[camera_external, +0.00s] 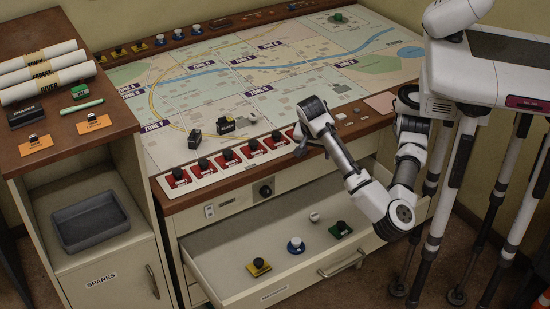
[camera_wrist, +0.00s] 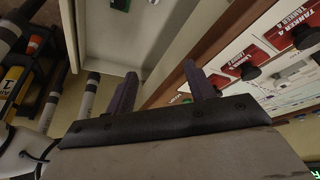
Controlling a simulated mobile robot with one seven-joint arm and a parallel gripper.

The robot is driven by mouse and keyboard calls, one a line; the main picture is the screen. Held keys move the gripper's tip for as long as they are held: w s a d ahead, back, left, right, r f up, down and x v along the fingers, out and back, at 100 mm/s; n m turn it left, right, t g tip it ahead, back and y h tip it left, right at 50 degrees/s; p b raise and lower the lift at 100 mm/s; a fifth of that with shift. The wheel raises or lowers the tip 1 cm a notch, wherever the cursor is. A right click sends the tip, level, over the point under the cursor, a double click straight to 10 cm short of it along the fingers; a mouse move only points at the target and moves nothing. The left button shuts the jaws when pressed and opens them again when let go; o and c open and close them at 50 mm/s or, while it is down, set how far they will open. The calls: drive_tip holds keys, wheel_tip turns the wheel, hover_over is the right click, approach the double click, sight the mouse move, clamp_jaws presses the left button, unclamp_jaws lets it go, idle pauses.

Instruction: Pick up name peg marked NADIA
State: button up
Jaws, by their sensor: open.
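No peg with a readable NADIA mark shows in either view. The open drawer (camera_external: 215,250) holds several small pegs: a yellow-based one (camera_external: 259,267) with a dark knob, a blue-based one (camera_external: 296,246), a green-based one (camera_external: 340,231) and a small white one (camera_external: 314,217). My gripper (camera_external: 300,142) is above the front right edge of the map console, near the row of red plates. In the wrist view my gripper (camera_wrist: 162,88) has its two fingers apart with nothing between them. A green thing (camera_wrist: 121,4) lies in the drawer at that view's top edge.
Red plates with black knobs (camera_external: 226,157) line the console's front edge; one reads TANKER 4 in the wrist view (camera_wrist: 295,27). More pegs (camera_external: 161,40) line the back edge. A grey tray (camera_external: 90,221) sits in the left cabinet.

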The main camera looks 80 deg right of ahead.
wheel_tip(320, 180, up, 14)
drive_tip(key=r, duration=0.1)
drive_tip(key=n+y+p, duration=0.5)
drive_tip(key=n, duration=0.2)
hover_over(253, 115)
drive_tip(key=shift+t, duration=0.3)
drive_tip(key=f+p, duration=0.1)
drive_tip(key=f, duration=1.2)
drive_tip(key=shift+w+f, duration=0.1)
drive_tip(key=shift+w, duration=0.1)
drive_tip(key=shift+s+f+p, duration=0.15)
drive_tip(key=shift+f+p, duration=0.75)
drive_tip(key=shift+f, duration=1.85)
drive_tip(key=shift+c, duration=0.3)
drive_tip(key=c, duration=1)
